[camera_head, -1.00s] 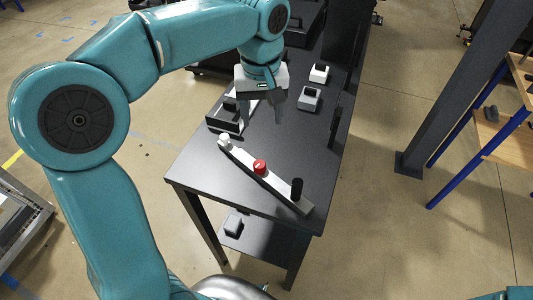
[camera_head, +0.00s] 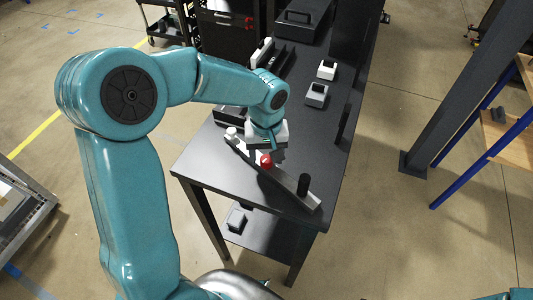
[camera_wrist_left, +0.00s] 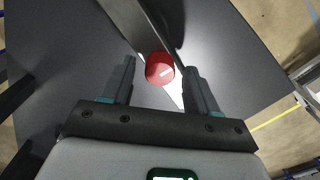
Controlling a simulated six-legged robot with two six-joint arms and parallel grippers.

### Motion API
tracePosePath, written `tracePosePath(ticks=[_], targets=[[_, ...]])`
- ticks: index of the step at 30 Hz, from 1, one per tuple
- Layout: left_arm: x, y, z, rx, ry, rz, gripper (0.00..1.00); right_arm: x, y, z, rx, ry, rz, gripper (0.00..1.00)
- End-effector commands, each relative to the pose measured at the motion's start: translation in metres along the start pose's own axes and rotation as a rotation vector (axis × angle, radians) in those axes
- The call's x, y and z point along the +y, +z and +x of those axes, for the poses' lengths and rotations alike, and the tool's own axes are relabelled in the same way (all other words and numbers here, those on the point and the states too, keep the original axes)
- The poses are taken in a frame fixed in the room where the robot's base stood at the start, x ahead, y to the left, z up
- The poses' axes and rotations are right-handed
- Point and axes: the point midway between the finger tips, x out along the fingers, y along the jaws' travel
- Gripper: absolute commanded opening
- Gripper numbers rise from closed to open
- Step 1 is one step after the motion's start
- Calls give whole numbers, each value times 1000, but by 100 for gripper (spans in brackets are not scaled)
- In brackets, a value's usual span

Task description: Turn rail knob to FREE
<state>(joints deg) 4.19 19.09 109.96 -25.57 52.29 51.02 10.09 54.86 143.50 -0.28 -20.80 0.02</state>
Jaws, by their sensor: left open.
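My left gripper (camera_wrist_left: 159,67) is open above the rail, pointing down. In the left wrist view the round red knob (camera_wrist_left: 156,66) shows between the two fingertips, with clear gaps either side. A short white mark shows on its top; any lettering is too small to read. My right gripper is out of view.
The dark tabletop (camera_head: 220,172) is clear around the rail's near side. A grey block (camera_head: 316,95) and a white block (camera_head: 327,69) stand farther back. A dark tray (camera_head: 228,115) sits left of the wrist. A dark post (camera_head: 437,100) stands to the right.

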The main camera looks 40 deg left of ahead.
Motion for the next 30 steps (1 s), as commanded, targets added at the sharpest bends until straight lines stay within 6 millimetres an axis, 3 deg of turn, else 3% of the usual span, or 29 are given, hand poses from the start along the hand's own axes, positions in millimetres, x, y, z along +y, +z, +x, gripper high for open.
tracePosePath(ticks=[6,11,21,30], targets=[[0,0,0,0,0,0,56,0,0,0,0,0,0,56],[0,0,0,0,0,1,4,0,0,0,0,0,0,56],[0,0,0,1,0,36,3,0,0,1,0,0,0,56],[0,0,0,1,0,225,3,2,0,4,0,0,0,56]])
